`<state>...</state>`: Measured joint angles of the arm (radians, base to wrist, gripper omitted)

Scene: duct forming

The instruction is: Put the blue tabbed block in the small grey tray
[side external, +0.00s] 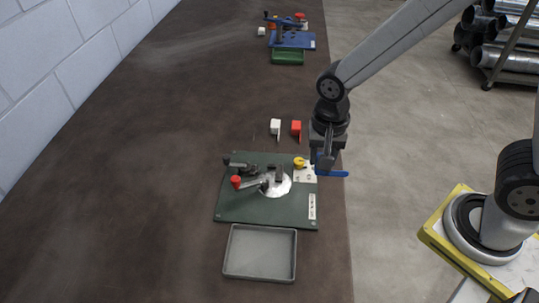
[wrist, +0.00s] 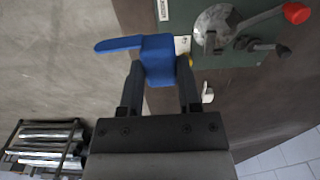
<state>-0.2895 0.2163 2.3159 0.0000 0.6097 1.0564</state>
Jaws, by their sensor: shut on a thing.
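The blue tabbed block (wrist: 158,62) is held between the two fingers of my gripper (wrist: 160,85) in the wrist view, its tab pointing left. In the side view the block (side external: 333,173) hangs below my gripper (side external: 322,158), at the right edge of the table, beside the green fixture plate. My gripper is shut on it. The small grey tray (side external: 261,276) lies on the table in front of the green plate, nearer the camera, and looks empty. The tray is not seen in the wrist view.
The green fixture plate (side external: 230,207) carries a red-knobbed lever (side external: 237,182), a metal disc and a yellow part (side external: 299,162). A white block (side external: 275,127) and a red block (side external: 296,128) stand behind it. A blue fixture (side external: 291,40) and green tray (side external: 288,57) are far back. The table's left is clear.

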